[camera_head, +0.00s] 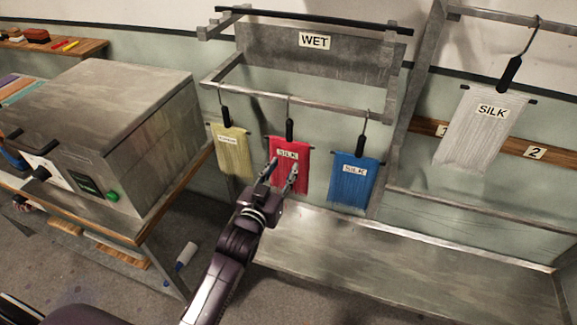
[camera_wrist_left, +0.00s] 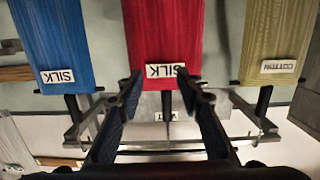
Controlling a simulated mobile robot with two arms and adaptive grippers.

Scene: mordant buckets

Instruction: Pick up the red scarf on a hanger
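The red scarf (camera_head: 275,146) hangs from a black hanger (camera_head: 289,128) on the lower front rail of the WET rack and bears a SILK label. In the left wrist view, which is upside down, the red scarf (camera_wrist_left: 165,35) is central. My left gripper (camera_head: 281,175) is in front of the scarf, its fingers spread. In the wrist view the fingertips (camera_wrist_left: 160,82) lie on either side of the SILK label, with no grip on the scarf. I cannot tell how far they are from the cloth. My right gripper is not in view.
A yellow COTTON scarf (camera_head: 234,155) hangs left of the red one and a blue SILK scarf (camera_head: 353,182) hangs right of it. A white SILK scarf (camera_head: 478,130) hangs farther right. A grey machine (camera_head: 130,120) stands on the table at left. A metal tray (camera_head: 380,255) lies below.

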